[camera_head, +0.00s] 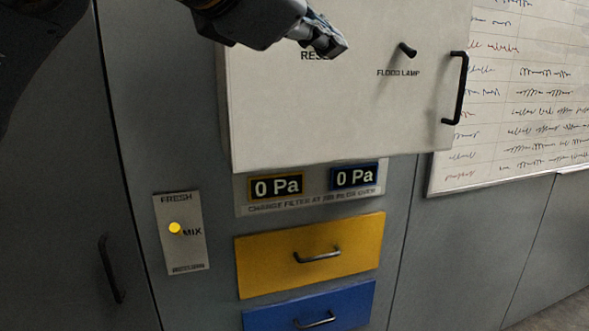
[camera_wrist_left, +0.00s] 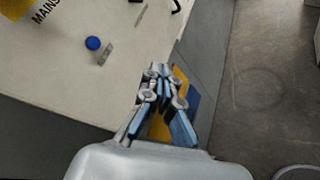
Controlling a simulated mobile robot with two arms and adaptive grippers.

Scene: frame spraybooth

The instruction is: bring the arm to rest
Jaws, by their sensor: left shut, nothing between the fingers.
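My left arm comes in from the upper left in the head view. Its gripper (camera_head: 330,42) is shut and empty in front of the upper part of the white panel (camera_head: 300,120), partly covering a label that begins "RES". In the left wrist view the closed fingers (camera_wrist_left: 160,72) point along the white panel (camera_wrist_left: 60,90), with nothing between them. I cannot tell the exact gap between the fingers and the panel. My right gripper is not in view.
A flood lamp lever (camera_head: 407,49) and a black handle (camera_head: 456,88) stick out of the panel. A blue knob (camera_wrist_left: 93,43) shows in the left wrist view. Below are pressure displays (camera_head: 276,187), a yellow drawer (camera_head: 290,265), a blue drawer (camera_head: 270,318) and a FRESH/MIX plate (camera_head: 188,250).

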